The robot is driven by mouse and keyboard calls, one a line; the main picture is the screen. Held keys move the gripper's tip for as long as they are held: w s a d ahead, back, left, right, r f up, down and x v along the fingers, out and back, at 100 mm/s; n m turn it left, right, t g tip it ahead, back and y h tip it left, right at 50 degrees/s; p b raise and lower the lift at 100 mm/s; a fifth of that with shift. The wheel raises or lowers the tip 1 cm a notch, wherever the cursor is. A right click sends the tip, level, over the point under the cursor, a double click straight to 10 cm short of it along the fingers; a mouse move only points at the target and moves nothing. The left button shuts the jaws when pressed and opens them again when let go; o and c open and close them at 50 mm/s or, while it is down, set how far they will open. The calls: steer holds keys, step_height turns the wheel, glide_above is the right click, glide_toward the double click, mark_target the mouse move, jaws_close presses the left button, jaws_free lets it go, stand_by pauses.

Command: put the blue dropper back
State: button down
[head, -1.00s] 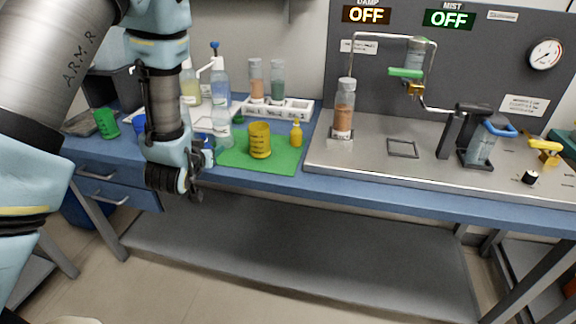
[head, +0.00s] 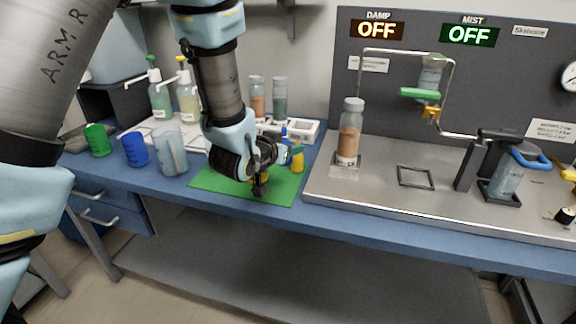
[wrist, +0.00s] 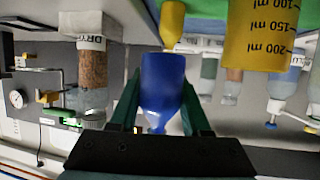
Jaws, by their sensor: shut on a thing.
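The blue dropper (wrist: 163,85) stands between the two dark green fingers of my gripper (wrist: 160,104) in the upside-down wrist view. My gripper is shut on it. In the head view my gripper (head: 276,154) is above the green mat (head: 212,181), and a small blue part shows above the fingers. The yellow dropper (head: 297,160) stands at the mat's right side; in the wrist view it (wrist: 172,24) is just beyond the blue one. The yellow graduated beaker (wrist: 258,38) is to the right there; my wrist mostly hides it in the head view.
A blue cup (head: 136,149), a green cup (head: 96,139) and a clear pitcher (head: 171,151) stand left of the mat. A white rack with two bottles (head: 280,97) is behind. A tall bottle (head: 349,135) stands on the metal panel to the right. The mat's front left is bare.

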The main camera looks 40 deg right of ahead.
mark_target(289, 186)
steer(key=shift+f+p, duration=0.7)
steer(key=shift+f, duration=3.7)
steer(key=shift+f, duration=0.1)
steer(key=shift+c, duration=1.8)
jaws_free()
